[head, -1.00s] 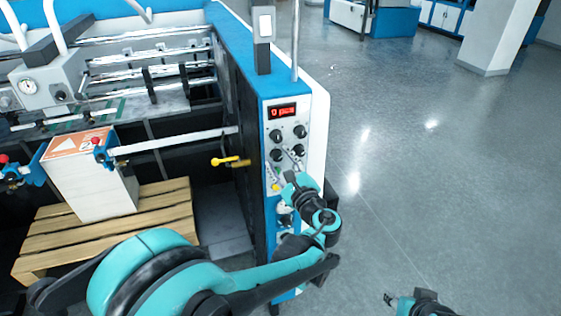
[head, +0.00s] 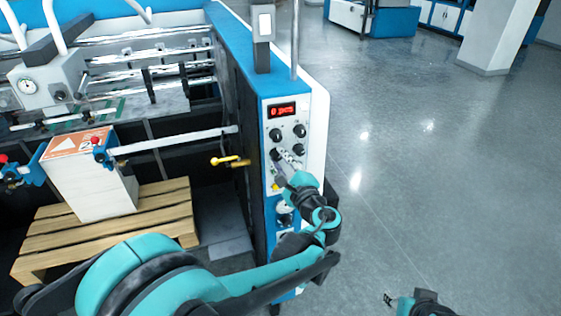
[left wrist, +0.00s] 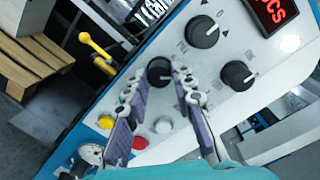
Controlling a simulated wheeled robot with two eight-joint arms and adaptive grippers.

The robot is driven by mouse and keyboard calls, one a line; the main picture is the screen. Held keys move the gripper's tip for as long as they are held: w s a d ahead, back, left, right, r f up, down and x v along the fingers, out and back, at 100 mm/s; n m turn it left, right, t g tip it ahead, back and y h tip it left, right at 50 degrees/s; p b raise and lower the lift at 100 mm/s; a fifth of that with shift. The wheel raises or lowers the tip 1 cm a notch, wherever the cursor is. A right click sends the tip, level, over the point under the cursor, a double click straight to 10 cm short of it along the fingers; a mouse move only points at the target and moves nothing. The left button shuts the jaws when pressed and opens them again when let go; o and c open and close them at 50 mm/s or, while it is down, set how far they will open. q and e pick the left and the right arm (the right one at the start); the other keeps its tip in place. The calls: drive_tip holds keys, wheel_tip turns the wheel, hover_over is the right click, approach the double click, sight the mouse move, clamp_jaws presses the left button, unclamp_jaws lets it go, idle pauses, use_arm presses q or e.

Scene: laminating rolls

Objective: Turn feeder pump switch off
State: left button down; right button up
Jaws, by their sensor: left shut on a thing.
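The control panel (head: 289,118) on the machine's end post carries several black knobs, coloured buttons and a red display. My left gripper (head: 283,156) is at the panel, on the lower-left black knob (left wrist: 159,70). In the left wrist view, the left gripper's fingertips (left wrist: 157,82) lie on either side of this knob, shut on it. The upper-left knob (left wrist: 202,31) and upper-right knob (left wrist: 238,75) are clear of the fingers. I cannot read which knob is the feeder pump switch. My right gripper (head: 388,299) is at the bottom, small and far from the panel.
A yellow button (left wrist: 105,122), red button (left wrist: 140,143) and white button (left wrist: 163,125) sit close to the fingers. A yellow-handled lever (head: 228,161) sticks out left of the panel. A wooden pallet (head: 100,236) holds a box stack. The floor (head: 430,190) on the right is open.

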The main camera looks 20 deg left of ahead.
use_arm(q)
drive_tip(key=n, duration=0.4)
drive_tip(key=shift+h, duration=0.3)
drive_tip(key=shift+r+n, duration=0.1)
drive_tip(key=shift+n, duration=1.9)
drive_tip(key=c, duration=1.3)
unclamp_jaws()
drive_tip(key=shift+a, duration=0.1)
drive_tip(key=shift+o, duration=0.2)
drive_tip(key=v, duration=1.2)
